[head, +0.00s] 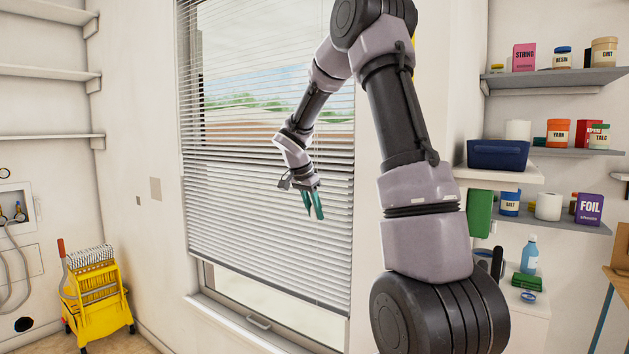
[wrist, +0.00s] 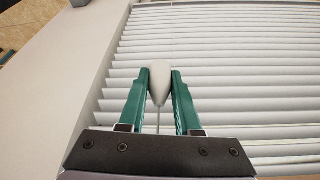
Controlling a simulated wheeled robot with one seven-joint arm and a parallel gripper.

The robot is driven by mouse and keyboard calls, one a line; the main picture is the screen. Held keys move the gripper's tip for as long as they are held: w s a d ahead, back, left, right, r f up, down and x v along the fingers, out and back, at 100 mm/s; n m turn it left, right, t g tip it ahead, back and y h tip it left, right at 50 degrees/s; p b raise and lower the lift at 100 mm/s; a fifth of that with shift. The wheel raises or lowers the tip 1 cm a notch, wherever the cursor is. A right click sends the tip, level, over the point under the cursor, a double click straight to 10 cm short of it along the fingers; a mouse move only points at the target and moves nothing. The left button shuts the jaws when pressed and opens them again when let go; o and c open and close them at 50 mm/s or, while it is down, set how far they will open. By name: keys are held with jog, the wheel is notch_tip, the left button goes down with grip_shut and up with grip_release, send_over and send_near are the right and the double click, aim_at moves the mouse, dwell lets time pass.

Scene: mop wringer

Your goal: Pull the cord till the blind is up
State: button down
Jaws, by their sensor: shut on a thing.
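The blind (head: 262,215) hangs in the window in the head view. Its lower slats are closely spaced, and its bottom edge hangs above the sill with a strip of bare glass below. In the wrist view its slats (wrist: 215,45) fill the right side. My gripper (head: 313,214) is in front of the blind, pointing down. In the wrist view my gripper (wrist: 160,85) is shut on the pale, tapered cord pull (wrist: 160,82), which sits between the green fingertips. A thin cord runs from the pull towards the palm. The cord and pull cannot be made out in the head view.
A yellow mop wringer bucket (head: 97,300) stands on the floor at the left. Shelves (head: 560,148) with jars, boxes and a blue bin (head: 498,154) are on the right wall. The window sill (head: 245,322) runs below the blind.

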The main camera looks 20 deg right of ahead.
notch_tip(320, 180, down, 27)
jog(key=shift+r, duration=0.2)
jog(key=c, duration=0.6)
grip_release()
jog(key=v, duration=1.1)
